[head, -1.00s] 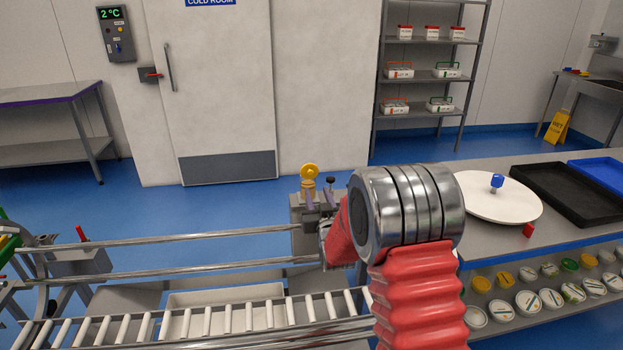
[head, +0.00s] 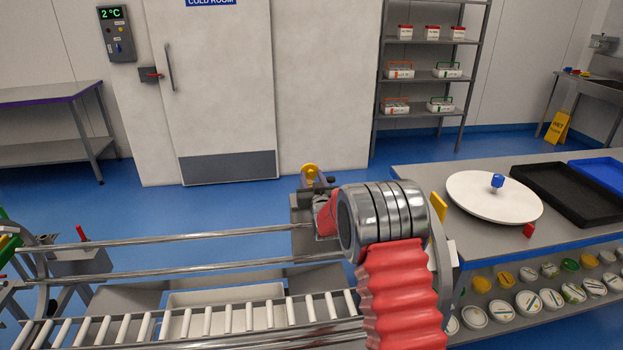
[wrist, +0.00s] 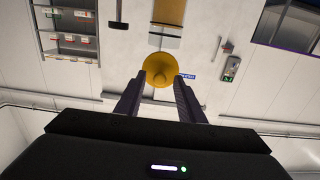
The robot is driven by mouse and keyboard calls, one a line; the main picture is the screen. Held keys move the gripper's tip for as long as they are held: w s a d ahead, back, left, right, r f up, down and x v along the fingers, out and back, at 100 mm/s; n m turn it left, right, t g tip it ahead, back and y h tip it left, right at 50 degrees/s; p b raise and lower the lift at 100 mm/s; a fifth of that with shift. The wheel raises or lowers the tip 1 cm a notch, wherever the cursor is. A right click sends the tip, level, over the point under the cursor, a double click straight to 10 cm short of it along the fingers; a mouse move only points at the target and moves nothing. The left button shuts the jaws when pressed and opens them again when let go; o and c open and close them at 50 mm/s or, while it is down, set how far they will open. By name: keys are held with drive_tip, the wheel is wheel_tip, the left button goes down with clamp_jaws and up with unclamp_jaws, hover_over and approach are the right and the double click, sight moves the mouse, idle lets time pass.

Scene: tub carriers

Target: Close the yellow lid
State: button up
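In the head view a flat yellow panel (head: 438,207), which looks like the yellow lid, stands nearly upright at the bench's left end. A white surface (head: 451,254) shows just below it; my arm hides most of that area, so I cannot tell how they join. My gripper (head: 318,184) is away to the left, beyond the rollers and pointing away from the bench. In the wrist view its two dark fingers (wrist: 160,85) close on a round yellow piece (wrist: 160,69) with a raised centre. The panel is not visible in the wrist view.
Black (head: 565,195) and blue (head: 605,175) trays are farther right. A roller conveyor (head: 200,320) with rails runs left. Tubs fill the shelf below the bench.

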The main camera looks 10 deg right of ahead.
sight(310, 165)
drive_tip(key=shift+c, duration=0.3)
clamp_jaws()
drive_tip(key=shift+a, duration=0.2)
drive_tip(key=shift+d, duration=0.15)
drive_tip(key=shift+w+r+g, duration=0.2)
drive_tip(key=shift+g, duration=0.2)
drive_tip(key=shift+r, duration=0.1)
drive_tip(key=shift+w+r+g, duration=0.4)
drive_tip(key=shift+w+g, duration=0.15)
drive_tip(key=shift+g, duration=0.55)
drive_tip(key=shift+w+r+g, duration=0.35)
drive_tip(key=shift+w+g, duration=0.15)
drive_tip(key=shift+g, duration=0.6)
drive_tip(key=shift+w+r+g, duration=0.2)
drive_tip(key=shift+w+g, duration=0.55)
drive_tip(key=shift+g, duration=0.55)
drive_tip(key=shift+w+g, duration=0.45)
drive_tip(key=shift+g, duration=0.45)
